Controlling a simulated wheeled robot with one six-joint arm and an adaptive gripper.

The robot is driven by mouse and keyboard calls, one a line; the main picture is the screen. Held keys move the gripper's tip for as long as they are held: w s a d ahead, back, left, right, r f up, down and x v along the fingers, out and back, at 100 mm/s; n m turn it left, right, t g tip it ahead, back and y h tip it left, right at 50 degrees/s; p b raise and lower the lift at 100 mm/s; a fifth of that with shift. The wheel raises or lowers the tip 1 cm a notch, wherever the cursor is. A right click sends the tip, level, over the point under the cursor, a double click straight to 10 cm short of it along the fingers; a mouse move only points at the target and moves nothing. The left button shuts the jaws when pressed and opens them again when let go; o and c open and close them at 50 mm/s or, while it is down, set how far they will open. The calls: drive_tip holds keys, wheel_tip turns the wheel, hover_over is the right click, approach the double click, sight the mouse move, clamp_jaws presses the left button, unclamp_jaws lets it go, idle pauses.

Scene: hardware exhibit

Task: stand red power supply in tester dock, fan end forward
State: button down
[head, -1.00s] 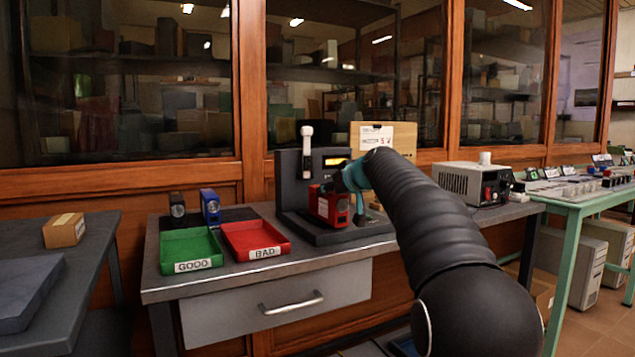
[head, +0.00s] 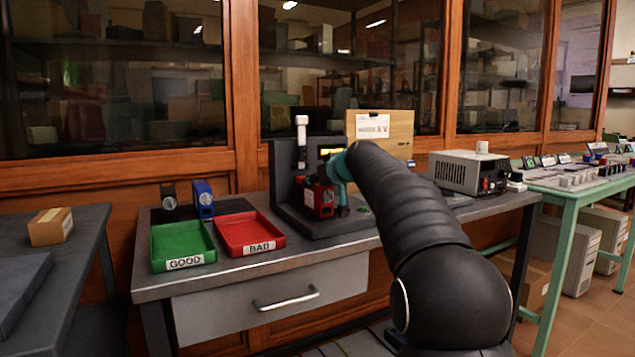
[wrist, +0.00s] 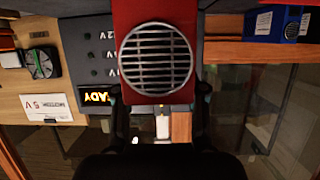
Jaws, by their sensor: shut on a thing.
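The red power supply (head: 318,200) is upright over the base of the black tester dock (head: 283,175). My gripper (head: 333,176) is shut on it from the right. In the wrist view the supply (wrist: 125,14) fills the top middle, its round fan grille facing the camera, with my gripper's (wrist: 158,98) dark fingers on both sides. The dock's panel (wrist: 92,42) shows behind it with a lit display, partly hidden, its end reading "ADY". I cannot tell whether the supply's bottom touches the dock base. A white-topped lever (head: 302,135) stands at the dock's left.
A green GOOD tray (head: 182,240) and red BAD tray (head: 247,230) lie left of the dock. A blue supply (head: 203,199) and a black one (head: 168,196) stand behind them.

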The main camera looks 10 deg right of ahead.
drive_tip(key=c, duration=0.7)
unclamp_jaws()
drive_tip(key=shift+o, duration=0.2)
drive_tip(key=shift+r+p, duration=0.25)
drive_tip(key=shift+p, duration=0.1)
drive_tip(key=shift+s+d, duration=0.15)
drive_tip(key=shift+s, duration=0.15)
drive_tip(key=b+v, duration=0.2)
drive_tip(key=v, duration=0.9)
drive_tip(key=shift+s, duration=0.2)
drive_tip(key=shift+r, duration=0.1)
